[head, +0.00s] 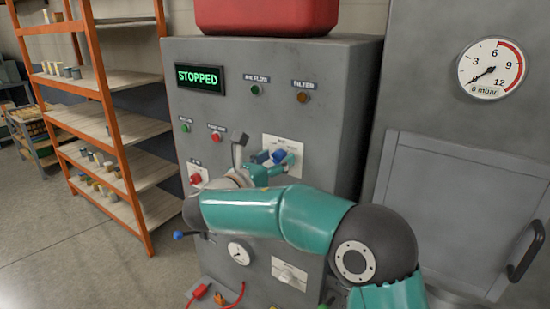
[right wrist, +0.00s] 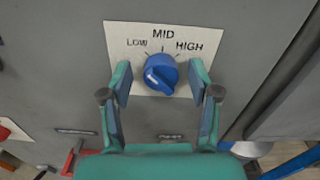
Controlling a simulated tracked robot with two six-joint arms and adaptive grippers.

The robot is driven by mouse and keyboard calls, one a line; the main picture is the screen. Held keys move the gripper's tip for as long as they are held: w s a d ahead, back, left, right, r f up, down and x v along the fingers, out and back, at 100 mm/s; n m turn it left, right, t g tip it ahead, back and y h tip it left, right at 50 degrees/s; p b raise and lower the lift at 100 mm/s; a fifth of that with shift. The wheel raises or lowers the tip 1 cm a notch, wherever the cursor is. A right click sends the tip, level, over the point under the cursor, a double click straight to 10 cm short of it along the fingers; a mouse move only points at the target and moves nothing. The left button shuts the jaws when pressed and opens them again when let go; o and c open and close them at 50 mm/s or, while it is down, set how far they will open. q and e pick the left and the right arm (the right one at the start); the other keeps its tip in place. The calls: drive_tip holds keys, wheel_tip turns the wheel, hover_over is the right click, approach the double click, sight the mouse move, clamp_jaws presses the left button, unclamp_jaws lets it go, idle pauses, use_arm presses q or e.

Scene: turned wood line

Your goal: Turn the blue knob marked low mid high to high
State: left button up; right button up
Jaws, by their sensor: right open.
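The blue knob (right wrist: 160,72) sits on a white plate (right wrist: 118,36) marked LOW, MID and HIGH from left to right. A pale mark shows on the lower left of the knob's face; I cannot tell for sure which label the knob points to. My right gripper (right wrist: 160,84) is open, with one finger left of the knob and one right of it. Gaps show between the fingers and the knob. In the head view the knob (head: 279,156) is partly hidden by the fingers of my right gripper (head: 274,164). My left gripper is not in view.
A blue-tipped lever (head: 180,235) sticks out at left. A large gauge (head: 492,69) is on the right cabinet. Orange shelving (head: 108,110) stands left.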

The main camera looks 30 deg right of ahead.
drive_tip(key=c, duration=1.1)
drive_tip(key=shift+c, duration=0.2)
drive_tip(key=m+b, duration=0.3)
drive_tip(key=shift+f+m, duration=0.15)
drive_tip(key=shift+m, duration=0.25)
drive_tip(key=m+b, duration=0.5)
drive_tip(key=shift+s, duration=0.1)
drive_tip(key=m+b, duration=0.3)
drive_tip(key=m, duration=0.1)
drive_tip(key=shift+f+m, duration=0.15)
drive_tip(key=shift+m, duration=0.25)
drive_tip(key=shift+m+b, duration=1.65)
drive_tip(key=shift+m, duration=0.55)
